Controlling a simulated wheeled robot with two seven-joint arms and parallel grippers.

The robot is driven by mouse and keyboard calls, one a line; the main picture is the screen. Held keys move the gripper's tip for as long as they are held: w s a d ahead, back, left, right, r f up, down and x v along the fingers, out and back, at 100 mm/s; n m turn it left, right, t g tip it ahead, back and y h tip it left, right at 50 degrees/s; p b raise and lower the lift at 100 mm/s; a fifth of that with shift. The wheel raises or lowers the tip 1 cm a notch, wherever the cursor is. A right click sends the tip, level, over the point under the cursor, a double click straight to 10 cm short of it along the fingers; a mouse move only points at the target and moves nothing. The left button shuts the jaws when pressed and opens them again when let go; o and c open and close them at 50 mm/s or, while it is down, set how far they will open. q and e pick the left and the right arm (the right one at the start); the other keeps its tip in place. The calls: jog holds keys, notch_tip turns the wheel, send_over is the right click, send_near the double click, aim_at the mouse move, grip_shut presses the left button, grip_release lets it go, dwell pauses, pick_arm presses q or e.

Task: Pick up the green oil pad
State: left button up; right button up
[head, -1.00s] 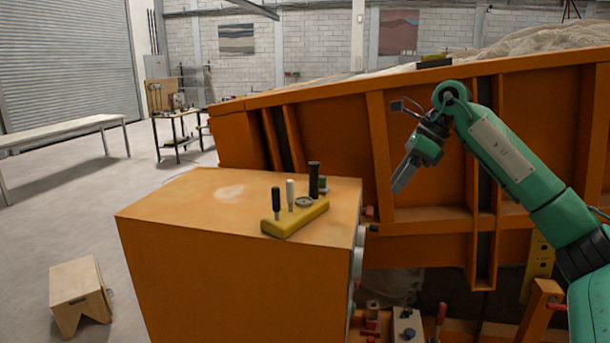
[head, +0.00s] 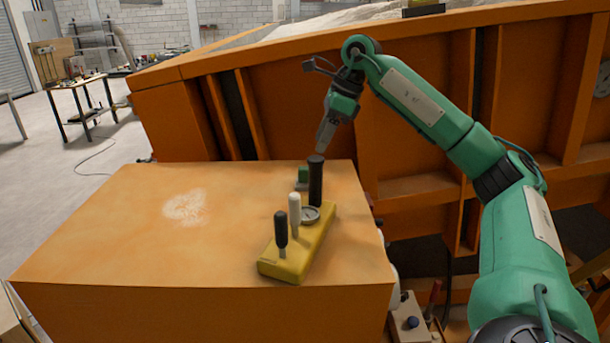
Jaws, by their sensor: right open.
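A small green block (head: 303,174), which looks like the green oil pad, is on the orange cabinet top (head: 130,230) near its far right edge. It sits just behind the yellow control block and is partly hidden by the tall black handle (head: 316,182). My right gripper (head: 323,145) points down, open and empty, above and slightly right of the green block. Its fingertips end near the top of the black handle in the picture; the exact gap in depth is hard to tell. My left gripper is not in view.
The yellow block (head: 290,262) carries a dark lever (head: 281,230), a white lever (head: 294,210) and a round gauge (head: 310,214) beside the black handle. The big orange sandbed wall (head: 410,140) rises behind. The left part of the cabinet top is clear.

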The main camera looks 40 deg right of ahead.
aim_at(307, 167)
jog(key=x, duration=0.3)
jog(key=shift+w, duration=0.15)
jog(key=shift+p+x, duration=0.6)
jog(key=shift+x, duration=0.35)
jog(key=p+x, duration=0.1)
jog(key=x, duration=0.1)
jog(key=p+x, duration=0.1)
jog(key=x, duration=0.1)
jog(key=shift+s+d+f, duration=0.1)
jog(key=shift+s+f, duration=0.05)
jog(key=shift+s, duration=0.05)
jog(key=shift+w+f, duration=0.1)
jog(key=shift+f, duration=0.15)
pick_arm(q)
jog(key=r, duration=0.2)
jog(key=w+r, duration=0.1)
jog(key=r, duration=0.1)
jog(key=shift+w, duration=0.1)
pick_arm(e)
jog(key=c, duration=1.1)
